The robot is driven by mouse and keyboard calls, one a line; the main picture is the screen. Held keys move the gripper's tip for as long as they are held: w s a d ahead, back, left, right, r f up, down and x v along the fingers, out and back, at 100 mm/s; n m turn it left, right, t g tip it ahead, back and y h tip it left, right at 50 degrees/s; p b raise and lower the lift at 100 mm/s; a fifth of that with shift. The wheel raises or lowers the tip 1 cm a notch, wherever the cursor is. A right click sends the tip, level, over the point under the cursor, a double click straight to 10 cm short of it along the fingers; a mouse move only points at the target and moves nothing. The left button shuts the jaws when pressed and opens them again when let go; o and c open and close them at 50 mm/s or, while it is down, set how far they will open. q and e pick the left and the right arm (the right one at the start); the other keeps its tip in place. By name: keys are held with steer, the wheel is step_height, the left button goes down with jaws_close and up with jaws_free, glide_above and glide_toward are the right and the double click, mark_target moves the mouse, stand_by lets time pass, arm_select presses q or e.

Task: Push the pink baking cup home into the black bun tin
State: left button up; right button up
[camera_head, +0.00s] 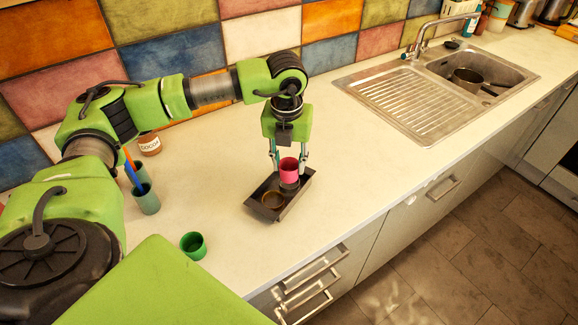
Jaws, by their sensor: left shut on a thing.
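The pink baking cup (288,171) is upright between the fingers of my left gripper (288,164). The gripper points down and is shut on the cup. The black bun tin (263,209) lies on the counter right under it. The cup is over the tin's far right end, with a dark round shape showing just below it. I cannot tell how deep the cup sits in the tin. A brown ring-shaped hollow (272,201) shows in the near left part of the tin. My right gripper is not in view.
A green cup (193,245) lies near the counter's front left. Green holders (146,200) with pencils and a cocoa jar (149,144) stand near the wall. A sink (440,85) with a pan (468,80) is at the right. The counter between tin and sink is clear.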

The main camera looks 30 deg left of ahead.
mark_target(289, 169)
arm_select(q)
steer(key=shift+w+a+f, duration=0.1)
steer(key=shift+w+f, duration=0.1)
steer(key=shift+f, duration=0.05)
steer(key=f+p, duration=0.2)
steer(key=f, duration=0.1)
steer(key=shift+w+a, duration=0.2)
steer(key=shift+f, duration=0.4)
steer(key=shift+f, duration=0.2)
steer(key=o, duration=0.5)
steer(key=shift+r, duration=0.15)
